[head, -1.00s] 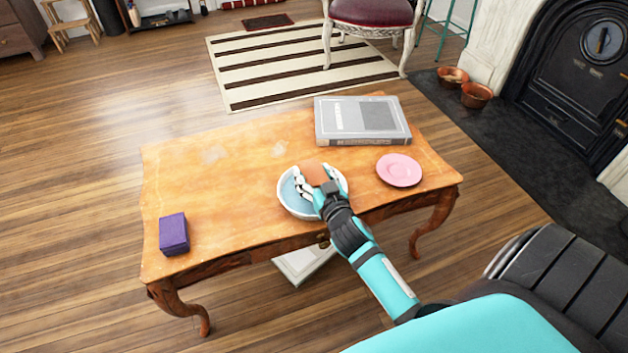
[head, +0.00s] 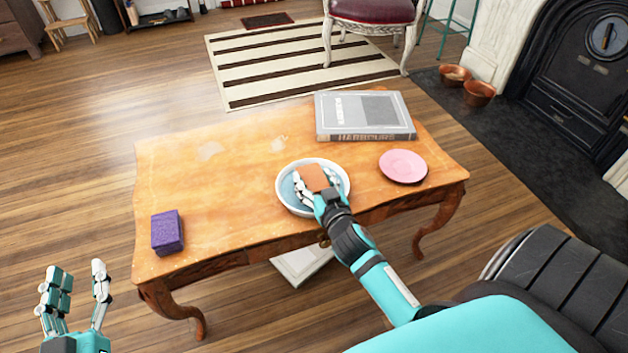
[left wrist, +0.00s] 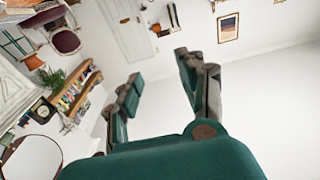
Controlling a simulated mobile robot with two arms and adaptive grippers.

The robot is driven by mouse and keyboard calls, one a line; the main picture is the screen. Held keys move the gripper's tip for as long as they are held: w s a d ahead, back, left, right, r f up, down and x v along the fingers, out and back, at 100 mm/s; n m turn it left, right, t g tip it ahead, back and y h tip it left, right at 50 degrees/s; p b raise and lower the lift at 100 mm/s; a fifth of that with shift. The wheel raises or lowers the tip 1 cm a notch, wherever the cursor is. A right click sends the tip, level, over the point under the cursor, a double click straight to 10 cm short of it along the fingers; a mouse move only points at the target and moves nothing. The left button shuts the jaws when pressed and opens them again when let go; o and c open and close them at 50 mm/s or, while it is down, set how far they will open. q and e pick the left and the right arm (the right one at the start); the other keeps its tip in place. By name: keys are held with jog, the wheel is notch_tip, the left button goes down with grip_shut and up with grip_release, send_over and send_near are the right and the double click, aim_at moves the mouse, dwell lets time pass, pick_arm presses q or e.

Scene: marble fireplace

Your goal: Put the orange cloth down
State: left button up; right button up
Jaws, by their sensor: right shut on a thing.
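The orange cloth (head: 312,178) is a small folded square held at the bowl. My right gripper (head: 316,187) is shut on it, over the inside of a white-rimmed bowl with a blue inside (head: 287,193). I cannot tell whether the cloth touches the bowl's bottom. The bowl stands on the wooden table (head: 225,190) near its front edge. My left gripper (head: 75,285) is open and empty, left of the table's front left corner. Its open fingers also show in the left wrist view (left wrist: 160,88), with nothing between them.
A purple block (head: 167,232) lies at the table's left end. A thick grey book (head: 362,113) lies at the back right, and a pink plate (head: 403,166) sits right of the bowl. The table's middle left is clear. A pale flat object (head: 300,265) lies below the table.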

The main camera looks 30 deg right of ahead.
jog(key=shift+f, duration=0.1)
jog(key=o, duration=1.2)
pick_arm(q)
jog(key=shift+r, duration=0.25)
